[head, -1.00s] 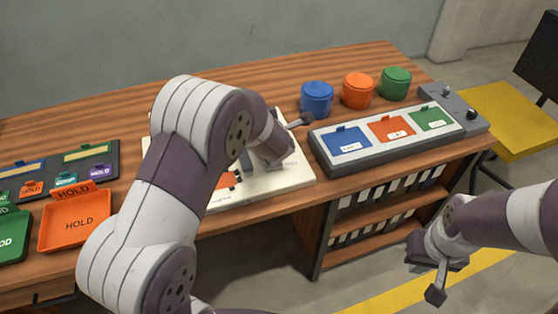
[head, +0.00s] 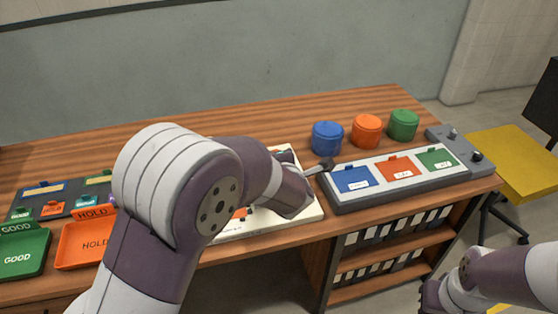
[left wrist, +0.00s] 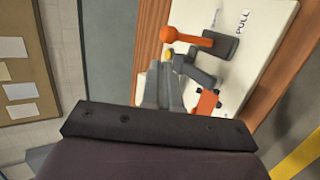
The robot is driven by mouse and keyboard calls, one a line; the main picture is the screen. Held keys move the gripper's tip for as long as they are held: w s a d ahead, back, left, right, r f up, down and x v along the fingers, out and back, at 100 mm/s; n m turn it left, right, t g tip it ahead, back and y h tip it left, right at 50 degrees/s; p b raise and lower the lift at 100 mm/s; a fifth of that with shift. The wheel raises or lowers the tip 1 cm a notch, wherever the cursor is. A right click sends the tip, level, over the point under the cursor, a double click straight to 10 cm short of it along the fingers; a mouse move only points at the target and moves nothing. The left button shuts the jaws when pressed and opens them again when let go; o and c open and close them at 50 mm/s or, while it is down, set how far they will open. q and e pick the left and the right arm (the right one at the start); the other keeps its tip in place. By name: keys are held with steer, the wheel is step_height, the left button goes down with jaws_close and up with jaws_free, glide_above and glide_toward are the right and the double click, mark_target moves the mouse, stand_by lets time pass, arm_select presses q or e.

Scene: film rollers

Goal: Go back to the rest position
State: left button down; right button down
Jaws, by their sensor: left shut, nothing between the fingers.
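My left arm crosses the head view in front of a white board (head: 309,211) on the wooden table. My left gripper (head: 320,166) is mostly hidden behind its own wrist; a dark finger part shows by the left end of the grey panel. In the left wrist view its grey fingers (left wrist: 165,84) are together and empty, over the board (left wrist: 262,52). An orange-ended lever (left wrist: 185,37) and grey fittings on the board are close to the fingers; contact cannot be told. My right gripper (head: 430,296) is at the bottom right, cut by the frame edge.
Blue (head: 327,138), orange (head: 367,131) and green (head: 403,125) jars stand behind the grey panel (head: 340,203) with coloured lids. Green (head: 22,266) and orange (head: 80,258) trays lie at the left. A yellow chair (head: 515,160) stands right of the table.

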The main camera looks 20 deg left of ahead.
arm_select(q)
steer(key=shift+s+d+r, duration=0.25)
steer(key=shift+s+r, duration=0.1)
steer(key=shift+s, duration=0.15)
